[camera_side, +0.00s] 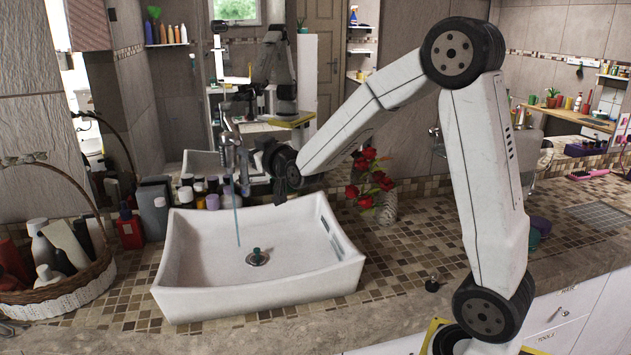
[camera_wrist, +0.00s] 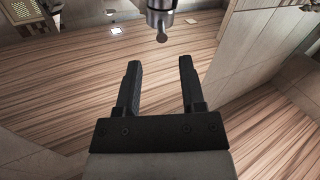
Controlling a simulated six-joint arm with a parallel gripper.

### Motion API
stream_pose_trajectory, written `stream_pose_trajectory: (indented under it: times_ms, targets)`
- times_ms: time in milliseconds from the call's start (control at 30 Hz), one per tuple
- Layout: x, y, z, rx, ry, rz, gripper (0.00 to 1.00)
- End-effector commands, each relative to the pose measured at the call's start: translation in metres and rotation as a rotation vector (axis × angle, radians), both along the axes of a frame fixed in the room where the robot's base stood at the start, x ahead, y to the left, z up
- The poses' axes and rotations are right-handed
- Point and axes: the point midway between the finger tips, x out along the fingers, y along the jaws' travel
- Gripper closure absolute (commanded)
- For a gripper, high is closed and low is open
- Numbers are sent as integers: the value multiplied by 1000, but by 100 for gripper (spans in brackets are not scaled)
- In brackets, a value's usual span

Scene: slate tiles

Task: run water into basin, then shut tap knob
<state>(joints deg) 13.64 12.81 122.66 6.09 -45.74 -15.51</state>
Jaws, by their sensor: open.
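The white basin (camera_side: 190,290) stands on the tiled counter. The metal tap (camera_side: 231,150) rises behind it. A thin bluish stream of water (camera_side: 237,222) runs from the tap down into the basin. A drain piece (camera_side: 257,257) shows on the basin floor, and I cannot make out any pooled water. In the wrist view, my gripper (camera_wrist: 159,63) is open, with nothing between its two fingers. A metal tap part with a rounded end, seemingly the knob (camera_wrist: 161,22), shows just beyond the fingertips, apart from them. In the side view my arm's end is just right of the tap.
A wicker basket (camera_side: 65,295) with bottles stands left of the basin. Several bottles and jars (camera_side: 130,228) line the back left. A vase (camera_side: 386,210) with red flowers (camera_side: 366,180) stands right of the basin, near my forearm. The front counter edge is mostly clear.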

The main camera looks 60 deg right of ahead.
Motion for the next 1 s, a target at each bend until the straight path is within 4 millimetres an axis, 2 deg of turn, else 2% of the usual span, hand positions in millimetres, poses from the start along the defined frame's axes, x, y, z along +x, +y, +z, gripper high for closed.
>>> stream_pose_trajectory:
  times_ms: [300,567,767,1000]
  targets:
    - [-10,9,-1,0,0,-34,49]
    - [-8,8,-1,0,1,-36,49]
    - [2,4,-1,1,2,-36,49]
    - [24,-5,-2,0,3,-36,49]
